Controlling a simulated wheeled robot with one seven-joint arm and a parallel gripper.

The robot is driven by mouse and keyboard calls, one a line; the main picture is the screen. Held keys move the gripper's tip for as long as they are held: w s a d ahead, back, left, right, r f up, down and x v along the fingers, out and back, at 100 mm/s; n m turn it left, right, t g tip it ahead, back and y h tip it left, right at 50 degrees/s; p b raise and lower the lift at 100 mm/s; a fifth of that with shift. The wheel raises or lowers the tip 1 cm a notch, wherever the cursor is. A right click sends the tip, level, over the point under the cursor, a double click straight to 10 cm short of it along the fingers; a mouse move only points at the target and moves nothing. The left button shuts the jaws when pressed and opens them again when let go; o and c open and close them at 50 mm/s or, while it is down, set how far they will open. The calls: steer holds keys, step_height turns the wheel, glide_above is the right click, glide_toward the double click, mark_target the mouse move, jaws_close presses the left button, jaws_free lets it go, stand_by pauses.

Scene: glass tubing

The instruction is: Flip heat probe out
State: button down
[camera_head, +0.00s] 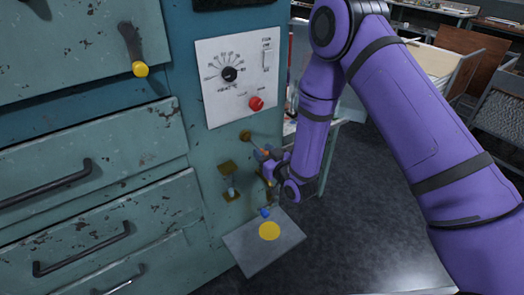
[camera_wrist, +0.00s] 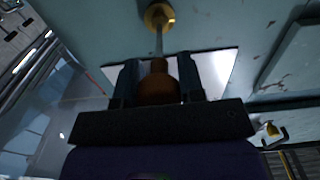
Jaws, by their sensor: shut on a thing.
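The heat probe shows in the head view as a thin rod with an orange-brown handle, running from a round brass mount (camera_head: 246,136) on the teal cabinet face down and right to my gripper (camera_head: 265,155). In the wrist view the brass mount (camera_wrist: 158,17) is at the top, the thin rod (camera_wrist: 158,46) comes from it, and the brown handle (camera_wrist: 158,88) lies between the two dark fingers of my gripper (camera_wrist: 158,68). The fingers are shut on the handle. My gripper partly hides the handle in the head view.
A white panel (camera_head: 216,100) with a dial, a switch and a red knob (camera_head: 256,104) is above the mount. Below are a brass bracket (camera_head: 230,168) and a grey plate (camera_head: 243,240) with a yellow disc (camera_head: 269,231). Drawers (camera_head: 100,210) are left; open floor (camera_head: 370,215) is right.

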steer(key=shift+v, duration=0.8)
steer(key=c, duration=0.8)
jaws_free()
steer(key=shift+s, duration=0.1)
steer(key=shift+s+d+f, duration=0.1)
steer(key=shift+d, duration=0.05)
steer(key=v, duration=1)
steer(key=shift+s+d, duration=0.15)
steer(key=shift+d, duration=0.05)
